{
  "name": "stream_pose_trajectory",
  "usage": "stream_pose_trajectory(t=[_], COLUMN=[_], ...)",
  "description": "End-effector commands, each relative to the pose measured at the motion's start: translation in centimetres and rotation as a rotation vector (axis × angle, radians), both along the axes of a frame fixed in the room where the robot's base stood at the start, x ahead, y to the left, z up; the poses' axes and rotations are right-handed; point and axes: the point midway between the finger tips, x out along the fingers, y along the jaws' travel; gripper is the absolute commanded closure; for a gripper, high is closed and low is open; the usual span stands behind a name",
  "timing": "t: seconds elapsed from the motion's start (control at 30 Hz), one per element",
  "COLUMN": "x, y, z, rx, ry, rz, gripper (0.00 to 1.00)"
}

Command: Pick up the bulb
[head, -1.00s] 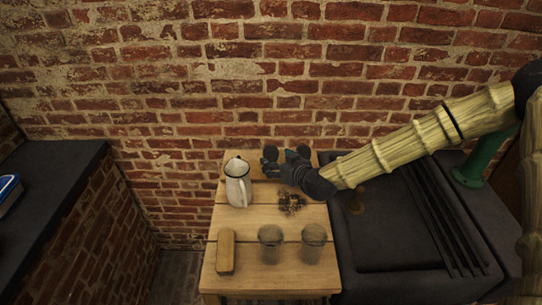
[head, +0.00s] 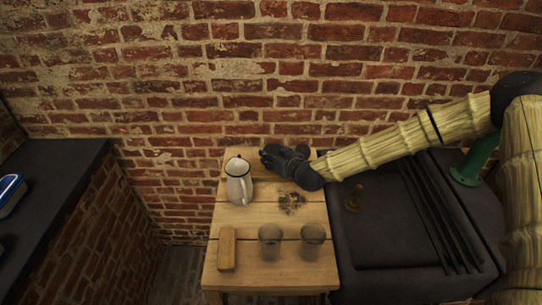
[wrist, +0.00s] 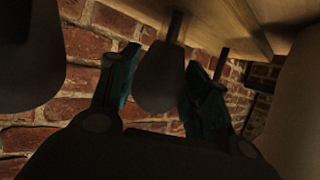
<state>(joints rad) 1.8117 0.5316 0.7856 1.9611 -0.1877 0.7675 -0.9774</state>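My gripper (head: 274,158) is at the back of the small wooden table, just right of the white jug. In the wrist view its two dark teal fingers (wrist: 160,85) are spread, one on each side of a dark bulb-shaped thing (wrist: 160,80) with a narrower neck towards the table edge. I take this for the bulb. There seems to be some space beside it, but contact with the right finger is hard to judge in the dark. In the head view my gripper hides the bulb.
A white jug (head: 239,186) stands close left of my gripper. A small brown pile (head: 291,202), a wooden block (head: 227,247) and two greyish jars (head: 271,241) are on the table (head: 262,217). A brick wall (head: 270,100) is close behind. A large dark rounded shape (wrist: 28,60) fills the wrist view's left.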

Motion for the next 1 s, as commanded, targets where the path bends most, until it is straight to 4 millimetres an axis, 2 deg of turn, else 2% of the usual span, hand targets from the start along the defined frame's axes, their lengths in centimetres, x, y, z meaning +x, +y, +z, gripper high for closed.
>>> stream_pose_trajectory(t=[0.37,0.57,0.77,1.0], x=[0.0,0.0,0.0,0.1], y=[0.0,0.0,0.0,0.0], z=[0.0,0.8,2.7,5.8], rx=[0.0,0.0,-0.001,-0.001], ry=[0.0,-0.001,-0.003,-0.004], rz=[0.0,0.0,0.001,0.0], gripper=[0.68,0.68,0.68,0.68])
